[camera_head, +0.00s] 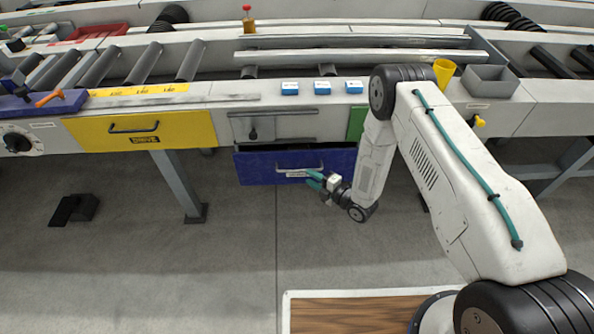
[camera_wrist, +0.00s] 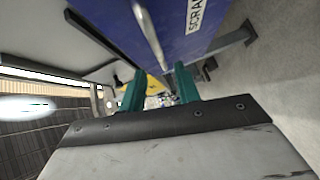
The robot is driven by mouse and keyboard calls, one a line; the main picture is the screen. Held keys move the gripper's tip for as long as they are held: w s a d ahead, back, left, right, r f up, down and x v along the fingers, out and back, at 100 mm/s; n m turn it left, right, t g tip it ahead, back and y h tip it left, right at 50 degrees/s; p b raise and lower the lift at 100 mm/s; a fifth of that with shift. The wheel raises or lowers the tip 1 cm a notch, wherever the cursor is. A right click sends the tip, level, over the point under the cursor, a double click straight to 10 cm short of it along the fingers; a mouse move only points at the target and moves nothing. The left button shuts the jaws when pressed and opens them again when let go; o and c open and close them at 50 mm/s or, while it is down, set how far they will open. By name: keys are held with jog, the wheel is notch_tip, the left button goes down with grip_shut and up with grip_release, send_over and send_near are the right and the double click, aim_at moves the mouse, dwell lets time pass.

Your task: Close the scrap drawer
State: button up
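The blue scrap drawer (camera_head: 256,169) sits below the runout table and stands partly open, with a dark strip of its inside showing above its front. Its front also shows in the wrist view (camera_wrist: 187,25), with a label reading "SCRA", partly cut off. The drawer's silver bar handle (camera_head: 292,172) runs toward my fingers in the wrist view (camera_wrist: 150,36). My gripper (camera_head: 313,179) has its teal fingers apart at the right end of the handle. In the wrist view, my gripper (camera_wrist: 159,86) shows a clear gap between the fingers. I cannot tell whether they touch the handle.
A yellow drawer (camera_head: 100,131) is shut at the left, and a grey drawer front (camera_head: 285,127) sits above the blue one. A table leg (camera_head: 180,186) stands left of the blue drawer. The floor (camera_head: 235,240) in front is clear.

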aim_at(297, 170)
jog(key=x, duration=0.7)
jog(key=shift+w+a, duration=0.15)
jog(key=shift+a, duration=0.15)
grip_shut()
jog(key=shift+w, duration=0.15)
